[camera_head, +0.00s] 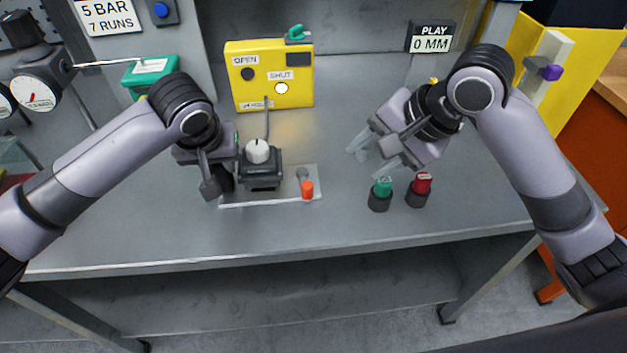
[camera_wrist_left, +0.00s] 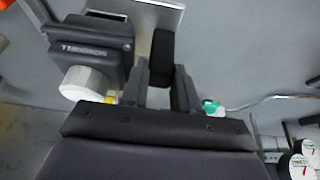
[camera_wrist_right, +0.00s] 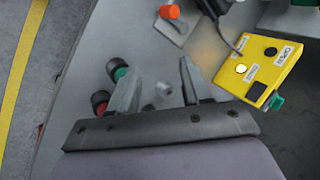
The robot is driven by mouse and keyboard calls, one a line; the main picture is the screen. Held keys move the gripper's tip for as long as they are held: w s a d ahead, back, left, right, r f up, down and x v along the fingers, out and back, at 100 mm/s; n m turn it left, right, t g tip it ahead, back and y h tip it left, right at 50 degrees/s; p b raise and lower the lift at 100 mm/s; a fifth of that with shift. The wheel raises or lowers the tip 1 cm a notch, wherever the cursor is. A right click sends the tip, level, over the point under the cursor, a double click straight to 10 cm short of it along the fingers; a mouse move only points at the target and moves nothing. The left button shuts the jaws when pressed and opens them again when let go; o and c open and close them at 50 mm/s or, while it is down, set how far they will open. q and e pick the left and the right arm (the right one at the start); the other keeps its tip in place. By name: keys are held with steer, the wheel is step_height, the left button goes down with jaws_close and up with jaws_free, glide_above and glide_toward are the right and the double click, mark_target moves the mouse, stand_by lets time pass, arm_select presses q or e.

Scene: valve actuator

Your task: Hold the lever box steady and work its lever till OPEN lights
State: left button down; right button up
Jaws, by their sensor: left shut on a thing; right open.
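The lever box (camera_head: 262,170) is dark grey with a white round knob on top. It stands upright on a light metal plate (camera_head: 262,201). A short stem with an orange end (camera_head: 307,189) rises at the plate's right side. My left gripper (camera_head: 224,178) is at the box's left side, shut on a black block (camera_wrist_left: 162,58) beside the box. The yellow indicator box (camera_head: 270,90) behind has its SHUT lamp (camera_head: 281,88) lit white; its OPEN lamp (camera_head: 247,74) is dark. My right gripper (camera_head: 372,155) is open and empty, right of the plate, apart from the stem.
A green button (camera_head: 382,187) and a red button (camera_head: 423,182) on black bases stand near the right gripper. A cable runs from the lever box to the yellow box. A PLAY 0 MM sign (camera_head: 431,38) stands behind. The front bench strip is clear.

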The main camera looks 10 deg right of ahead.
mark_target(310, 185)
steer(key=w+a+m+g, duration=0.25)
steer(key=a+m, duration=0.25)
steer(key=m, duration=0.7)
steer(key=shift+g, duration=0.35)
steer(key=x, duration=1)
steer(key=shift+a+f, duration=0.1)
steer(key=shift+a, duration=0.1)
jaws_close()
